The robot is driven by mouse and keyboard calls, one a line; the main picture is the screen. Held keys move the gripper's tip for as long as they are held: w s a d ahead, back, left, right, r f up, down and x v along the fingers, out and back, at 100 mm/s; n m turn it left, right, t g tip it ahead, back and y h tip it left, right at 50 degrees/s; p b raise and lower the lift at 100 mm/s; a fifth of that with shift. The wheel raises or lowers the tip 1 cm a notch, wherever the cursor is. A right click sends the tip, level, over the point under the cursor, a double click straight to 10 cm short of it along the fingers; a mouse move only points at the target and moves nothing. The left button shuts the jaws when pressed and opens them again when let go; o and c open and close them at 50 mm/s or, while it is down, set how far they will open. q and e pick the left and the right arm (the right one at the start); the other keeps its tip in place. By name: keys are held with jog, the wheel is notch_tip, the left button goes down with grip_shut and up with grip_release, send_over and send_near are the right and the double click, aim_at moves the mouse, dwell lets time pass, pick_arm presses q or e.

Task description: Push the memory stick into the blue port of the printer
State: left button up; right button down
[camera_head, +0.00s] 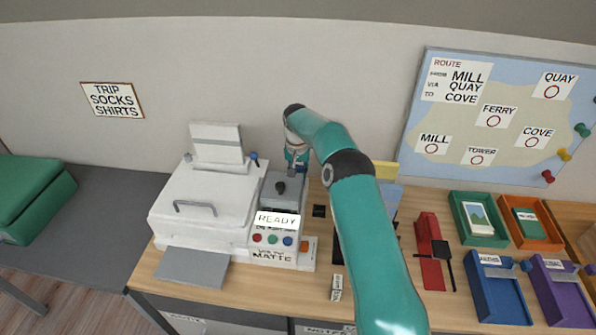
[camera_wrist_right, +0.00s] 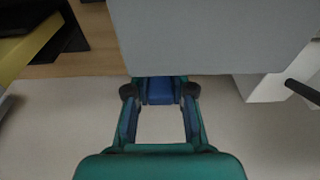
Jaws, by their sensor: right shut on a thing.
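The white printer (camera_head: 200,198) stands on the desk, with a grey section (camera_head: 268,195) on its right side. My right gripper (camera_head: 293,165) is behind and above that grey section; its fingertips are small and partly hidden there. In the right wrist view my right gripper (camera_wrist_right: 160,92) is shut on a blue piece (camera_wrist_right: 160,88), which I take to be the memory stick. The stick's far end meets the edge of a grey block (camera_wrist_right: 215,40); whether it is inside a port I cannot tell. The blue port cannot be made out. My left gripper is not in view.
The printer's READY panel (camera_head: 277,220) has coloured buttons below it. A grey output tray (camera_head: 190,267) sticks out in front. Right of my arm are a red stapler-like object (camera_head: 428,235), a green tray (camera_head: 460,236) and a blue tray (camera_head: 495,298). A map board (camera_head: 500,110) is on the wall.

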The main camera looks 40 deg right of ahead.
jog(key=shift+f, duration=0.4)
jog(key=c, duration=0.9)
grip_release()
jog(key=r, duration=0.4)
jog(key=a+r, duration=0.1)
jog(key=r, duration=0.3)
jog(key=s+r, duration=0.1)
jog(key=r, duration=0.2)
jog(key=shift+a+r, duration=0.2)
jog(key=shift+r, duration=0.2)
